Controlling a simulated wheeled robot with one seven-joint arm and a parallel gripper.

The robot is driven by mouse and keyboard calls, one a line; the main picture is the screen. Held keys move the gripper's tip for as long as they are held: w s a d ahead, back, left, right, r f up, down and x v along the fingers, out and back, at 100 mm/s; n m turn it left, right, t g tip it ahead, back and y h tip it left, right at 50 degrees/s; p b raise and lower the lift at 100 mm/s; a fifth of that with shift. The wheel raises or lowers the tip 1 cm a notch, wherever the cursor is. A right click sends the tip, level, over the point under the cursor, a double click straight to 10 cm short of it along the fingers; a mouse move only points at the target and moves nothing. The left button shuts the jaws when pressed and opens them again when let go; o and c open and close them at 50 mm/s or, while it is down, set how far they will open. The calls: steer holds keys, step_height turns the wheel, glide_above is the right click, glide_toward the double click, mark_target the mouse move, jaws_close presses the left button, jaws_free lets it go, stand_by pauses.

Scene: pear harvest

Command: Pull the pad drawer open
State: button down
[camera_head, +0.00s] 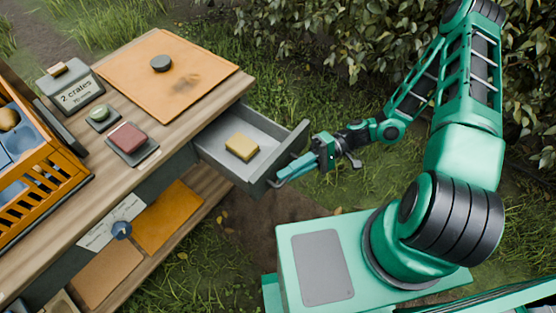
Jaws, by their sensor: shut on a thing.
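The pad drawer (224,166) is a grey drawer pulled out from under the wooden table's right end. A yellow pad (242,147) lies in it. The drawer's front panel (289,157) faces my arm, and its handle on the outer face is mostly hidden. My gripper (283,180) is at the drawer front's outer side, with its light blue fingers closed on the drawer handle. The handle itself is hard to make out between the fingers.
A lower shelf (180,235) holds flat boards. Leafy bushes stand behind my arm.

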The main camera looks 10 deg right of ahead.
steer(key=shift+s+d, duration=1)
steer(key=shift+d, duration=0.3)
steer(key=c, duration=1.8)
jaws_free()
steer(key=shift+w, duration=0.1)
steer(key=f+v, duration=0.1)
steer(key=v, duration=0.9)
steer(key=shift+d+r, duration=0.4)
steer(key=shift+w, duration=0.1)
